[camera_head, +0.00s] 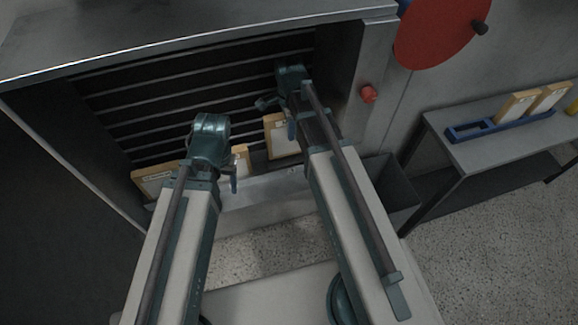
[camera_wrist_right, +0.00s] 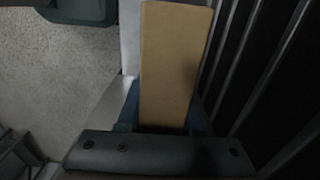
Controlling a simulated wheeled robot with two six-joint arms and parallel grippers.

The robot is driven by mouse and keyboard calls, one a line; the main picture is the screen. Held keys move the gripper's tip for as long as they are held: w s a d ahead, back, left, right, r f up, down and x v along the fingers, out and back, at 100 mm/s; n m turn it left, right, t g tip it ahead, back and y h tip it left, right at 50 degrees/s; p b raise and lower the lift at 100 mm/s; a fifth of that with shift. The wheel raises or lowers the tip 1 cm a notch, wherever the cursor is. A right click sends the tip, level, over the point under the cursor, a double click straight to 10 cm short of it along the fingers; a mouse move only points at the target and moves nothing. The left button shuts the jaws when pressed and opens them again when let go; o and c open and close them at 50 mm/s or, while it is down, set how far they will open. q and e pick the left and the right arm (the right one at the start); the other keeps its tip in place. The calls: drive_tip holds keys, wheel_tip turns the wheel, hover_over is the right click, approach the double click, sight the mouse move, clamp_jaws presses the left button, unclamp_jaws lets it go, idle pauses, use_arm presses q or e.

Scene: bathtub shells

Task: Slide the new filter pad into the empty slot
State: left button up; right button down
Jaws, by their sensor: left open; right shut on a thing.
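My right gripper (camera_head: 291,130) is shut on a filter pad (camera_head: 279,139) with a tan frame and pale face, upright at the cabinet's lower front. In the right wrist view the pad's tan edge (camera_wrist_right: 175,65) stands between blue fingers. My left gripper (camera_head: 234,184) is open, beside a middle pad (camera_head: 241,157) that its arm partly hides. Another pad (camera_head: 153,183) stands at the left of the same row. The slot under the held pad is hidden, so I cannot tell how far in it sits.
A side table (camera_head: 500,145) at right bears a blue rack (camera_head: 468,131) with two pads (camera_head: 516,105) and an open space. A red disc (camera_head: 440,30) hangs above.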

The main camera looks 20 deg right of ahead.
sight(289, 149)
drive_tip(key=shift+f+b, duration=5)
drive_tip(key=shift+b, duration=0.05)
drive_tip(key=shift+f, duration=0.15)
drive_tip(key=c, duration=0.6)
unclamp_jaws()
drive_tip(key=shift+o, duration=0.2)
wheel_tip(289, 149, up, 12)
drive_tip(key=p, duration=1.2)
drive_tip(key=s+a+n, duration=0.5)
drive_tip(key=s+n, duration=0.2)
drive_tip(key=n, duration=0.3)
drive_tip(key=s+a+n+h, duration=0.1)
drive_tip(key=s+a+n, duration=0.4)
drive_tip(key=n, duration=0.6)
drive_tip(key=shift+s+a+r, duration=0.2)
drive_tip(key=shift+s+a, duration=0.05)
drive_tip(key=shift+s, duration=0.95)
